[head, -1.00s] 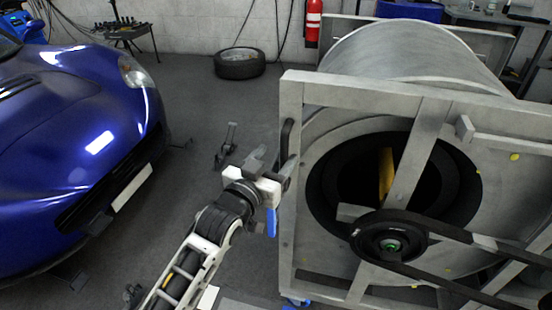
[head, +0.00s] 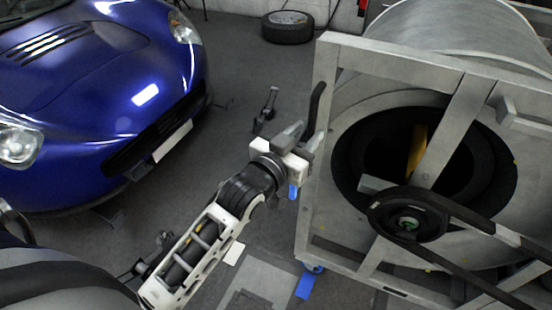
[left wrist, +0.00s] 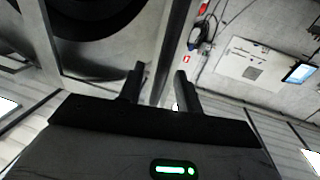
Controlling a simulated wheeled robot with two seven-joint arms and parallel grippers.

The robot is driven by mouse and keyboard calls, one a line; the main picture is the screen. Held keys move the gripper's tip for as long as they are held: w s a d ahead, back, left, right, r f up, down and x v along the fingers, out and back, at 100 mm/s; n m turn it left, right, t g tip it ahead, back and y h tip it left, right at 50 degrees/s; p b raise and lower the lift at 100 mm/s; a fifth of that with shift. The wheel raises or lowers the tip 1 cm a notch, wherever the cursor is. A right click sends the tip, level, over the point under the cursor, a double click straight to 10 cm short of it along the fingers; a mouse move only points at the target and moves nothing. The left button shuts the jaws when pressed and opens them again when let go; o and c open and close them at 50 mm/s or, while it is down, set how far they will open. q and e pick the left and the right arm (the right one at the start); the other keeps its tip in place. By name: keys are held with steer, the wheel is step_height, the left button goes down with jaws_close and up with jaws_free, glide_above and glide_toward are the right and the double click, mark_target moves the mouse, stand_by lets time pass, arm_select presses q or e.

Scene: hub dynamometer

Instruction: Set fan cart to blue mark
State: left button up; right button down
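The fan cart (head: 345,55) is a large grey metal frame around a drum fan, on the right of the head view. A black handle (head: 318,98) stands on its left upright. A flat blue mark (head: 304,287) lies on the floor by the cart's front left caster (head: 313,268). My left gripper (head: 302,138) is beside the left upright, just below the handle. In the left wrist view, the fingers (left wrist: 156,86) are apart with nothing clearly between them, and the cart frame lies beyond. Whether they touch the handle is unclear. My right gripper is out of view.
A blue car (head: 95,80) fills the left. A tyre (head: 287,27) lies by the back wall, and a small dark stand (head: 266,108) is on the floor between car and cart. A pale floor plate (head: 262,280) lies left of the blue mark.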

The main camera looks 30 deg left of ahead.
arm_select(q)
steer(key=s+a, duration=0.2)
steer(key=s, duration=1)
